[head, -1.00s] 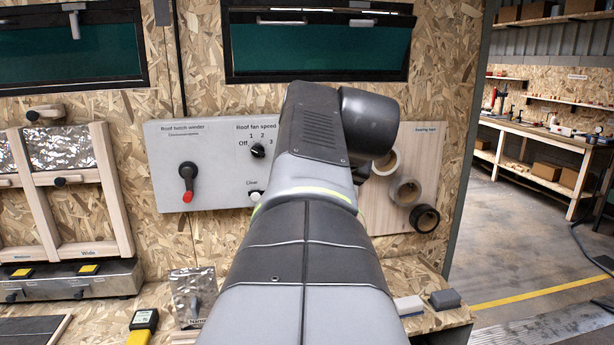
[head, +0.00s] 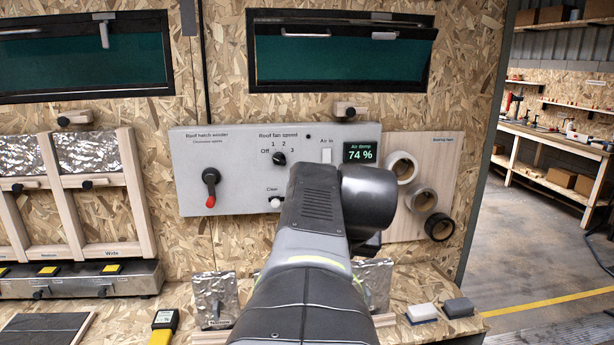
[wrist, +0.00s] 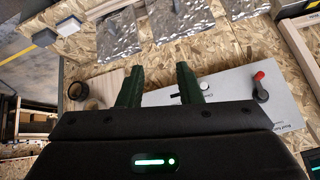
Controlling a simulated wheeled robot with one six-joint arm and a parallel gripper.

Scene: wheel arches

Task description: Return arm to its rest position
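My arm (head: 312,270) rises from the bottom middle of the head view, bent at a dark joint in front of the control panel. In the head view my gripper is hidden behind the arm. In the wrist view my gripper (wrist: 158,82) shows two dark green fingers, apart and with nothing held between them. Beyond the fingers are the wall panel, seen upside down, and the chipboard bench.
The grey control panel (head: 238,150) has a red-handled winder (head: 210,188), a fan knob (head: 279,158) and a display (head: 360,153) reading 74 %. Tape rolls (head: 424,200) hang at the right. Foil-covered pieces (head: 214,300) and grey blocks (head: 459,307) are on the bench. Open floor lies right.

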